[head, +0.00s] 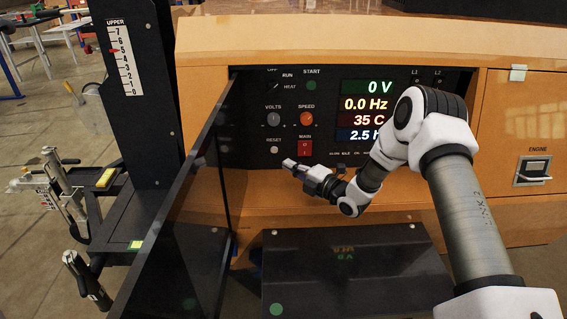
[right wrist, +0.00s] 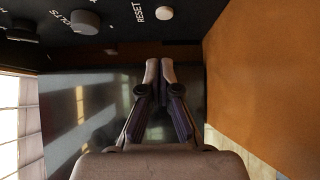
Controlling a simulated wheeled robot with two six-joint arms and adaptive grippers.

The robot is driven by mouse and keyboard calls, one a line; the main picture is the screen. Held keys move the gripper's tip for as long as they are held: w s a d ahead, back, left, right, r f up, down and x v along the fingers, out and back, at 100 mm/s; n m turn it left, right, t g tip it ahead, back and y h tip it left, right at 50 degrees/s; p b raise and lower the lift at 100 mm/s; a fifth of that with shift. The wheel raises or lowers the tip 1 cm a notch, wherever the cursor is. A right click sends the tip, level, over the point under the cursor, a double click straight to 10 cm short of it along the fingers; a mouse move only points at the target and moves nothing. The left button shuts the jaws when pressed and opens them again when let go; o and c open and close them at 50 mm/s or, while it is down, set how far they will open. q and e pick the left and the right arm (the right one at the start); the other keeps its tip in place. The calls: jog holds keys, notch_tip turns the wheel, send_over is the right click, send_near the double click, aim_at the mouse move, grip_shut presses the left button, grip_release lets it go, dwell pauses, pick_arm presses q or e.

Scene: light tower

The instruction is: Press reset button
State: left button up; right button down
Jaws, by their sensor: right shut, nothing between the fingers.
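The reset button (head: 274,150) is a small round white button under the RESET label on the black control panel. It also shows in the right wrist view (right wrist: 164,13), near the top edge. My right gripper (head: 288,163) is shut and empty. In the head view its tips are just below and to the right of the button. In the right wrist view its fingertips (right wrist: 160,66) are together, with the button beyond them and a gap between in the picture. I cannot tell the exact distance. My left gripper is not in view.
The panel has a red MAIN switch (head: 305,148), an orange SPEED knob (head: 306,119), a grey VOLTS knob (head: 273,119) and lit readouts (head: 366,110). A dark open door (head: 180,215) stands left of the panel. A black box (head: 345,270) sits below my right arm.

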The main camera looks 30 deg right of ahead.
jog(key=shift+s+d+f, duration=0.35)
jog(key=shift+s+d, duration=0.1)
jog(key=shift+s, duration=0.15)
jog(key=shift+s+d+f, duration=0.3)
jog(key=shift+s+d, duration=0.15)
jog(key=shift+s, duration=0.15)
jog(key=s, duration=0.1)
jog(key=s+r, duration=0.1)
jog(key=s, duration=0.1)
jog(key=shift+d, duration=0.1)
jog(key=shift+w+f, duration=0.25)
jog(key=shift+f, duration=0.05)
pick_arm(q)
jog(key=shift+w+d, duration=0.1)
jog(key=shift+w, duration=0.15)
pick_arm(e)
jog(key=shift+r, duration=0.1)
jog(key=shift+s, duration=0.15)
jog(key=shift+r, duration=0.15)
